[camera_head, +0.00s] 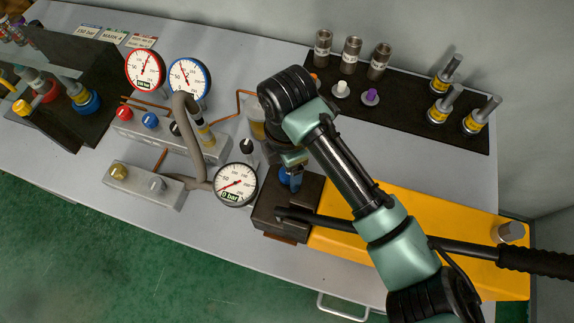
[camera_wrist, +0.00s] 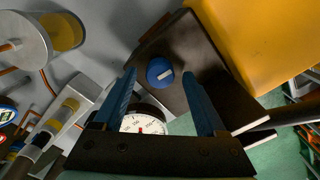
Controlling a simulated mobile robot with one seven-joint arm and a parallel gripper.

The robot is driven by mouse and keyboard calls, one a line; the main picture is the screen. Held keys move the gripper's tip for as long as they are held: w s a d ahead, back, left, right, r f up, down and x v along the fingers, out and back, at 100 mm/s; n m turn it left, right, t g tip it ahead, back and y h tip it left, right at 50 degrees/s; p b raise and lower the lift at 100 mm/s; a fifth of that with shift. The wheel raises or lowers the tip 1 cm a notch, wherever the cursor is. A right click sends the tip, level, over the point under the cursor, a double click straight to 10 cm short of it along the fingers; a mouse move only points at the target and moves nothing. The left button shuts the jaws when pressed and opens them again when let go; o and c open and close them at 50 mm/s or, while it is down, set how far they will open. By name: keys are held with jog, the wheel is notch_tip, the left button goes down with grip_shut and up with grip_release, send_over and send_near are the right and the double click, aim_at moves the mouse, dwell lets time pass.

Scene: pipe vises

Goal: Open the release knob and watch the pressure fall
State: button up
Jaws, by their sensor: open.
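A round blue knob (camera_wrist: 160,72) with a white mark, which looks like the release knob, sits on the dark block (camera_wrist: 190,50) of the yellow hand pump (camera_head: 400,213). In the head view my gripper (camera_head: 290,180) is low over that dark block (camera_head: 268,212) and hides the knob. In the wrist view my open gripper (camera_wrist: 168,95) has its blue fingers on either side of the knob, with nothing held; whether they reach down to it I cannot tell. A round pressure gauge (camera_head: 236,184) with a "0 bar" tag stands left of the block; it also shows in the wrist view (camera_wrist: 143,122).
A black pump lever (camera_head: 335,222) runs across the yellow body. A red-rimmed gauge (camera_head: 145,68) and a blue-rimmed gauge (camera_head: 189,77) stand behind a grey valve manifold (camera_head: 150,135). A dark tray (camera_head: 410,112) of fittings lies at the back right.

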notch_tip(320, 180, up, 13)
jog(key=shift+f, duration=0.2)
dwell(0.6)
